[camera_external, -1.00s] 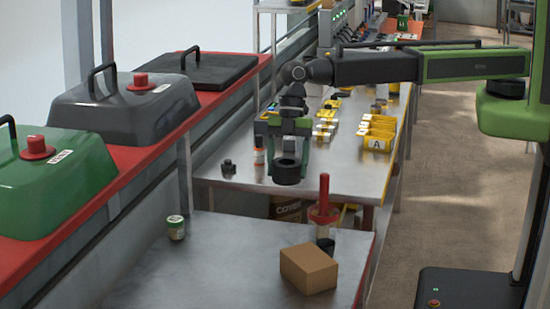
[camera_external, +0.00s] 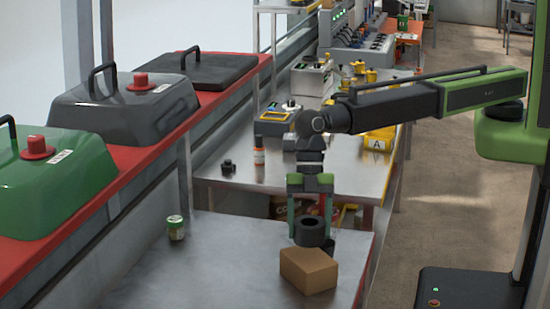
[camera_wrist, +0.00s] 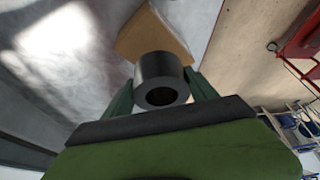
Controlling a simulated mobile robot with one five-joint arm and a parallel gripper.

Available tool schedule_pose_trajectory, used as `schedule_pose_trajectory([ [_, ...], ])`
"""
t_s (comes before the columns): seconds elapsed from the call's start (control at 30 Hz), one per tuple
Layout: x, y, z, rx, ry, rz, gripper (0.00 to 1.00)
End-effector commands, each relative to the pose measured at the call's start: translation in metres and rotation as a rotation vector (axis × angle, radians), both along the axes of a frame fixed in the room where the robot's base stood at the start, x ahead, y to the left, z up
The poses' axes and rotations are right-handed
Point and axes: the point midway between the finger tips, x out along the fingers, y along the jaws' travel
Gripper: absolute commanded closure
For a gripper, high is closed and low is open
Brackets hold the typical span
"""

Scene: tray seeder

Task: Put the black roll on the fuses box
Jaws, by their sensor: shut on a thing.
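My gripper (camera_external: 311,226) is shut on the black roll (camera_external: 309,236), a short thick ring with a hole through its middle. In the wrist view the roll (camera_wrist: 160,72) sits between the two green fingers. A brown cardboard box (camera_external: 309,271) stands on the near metal table, just below and in front of the roll in the external view. No fuses label is readable on it. In the wrist view the box (camera_wrist: 150,33) shows beyond the roll and is partly covered by it. I cannot tell the exact gap between roll and box.
A small green-lidded jar (camera_external: 175,228) stands left on the near table (camera_external: 230,265), with free metal surface between it and the box. A red-handled item behind the box is mostly hidden by my gripper.

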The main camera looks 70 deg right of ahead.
Motion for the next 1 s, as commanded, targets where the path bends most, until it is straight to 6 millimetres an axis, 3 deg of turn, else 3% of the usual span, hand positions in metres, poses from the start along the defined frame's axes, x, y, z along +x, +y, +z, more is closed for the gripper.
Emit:
schedule_pose_trajectory([
  [0.2,-0.002,0.004,-0.005,0.000,-0.001,-0.001,0.76],
  [0.47,-0.001,0.003,-0.046,0.000,-0.001,-0.001,0.76],
  [0.83,-0.001,0.003,-0.046,0.000,-0.001,-0.001,0.76],
  [0.87,-0.001,0.003,-0.045,0.000,-0.001,-0.001,0.31],
  [1.0,-0.001,0.003,-0.044,0.000,-0.001,-0.001,0.13],
])
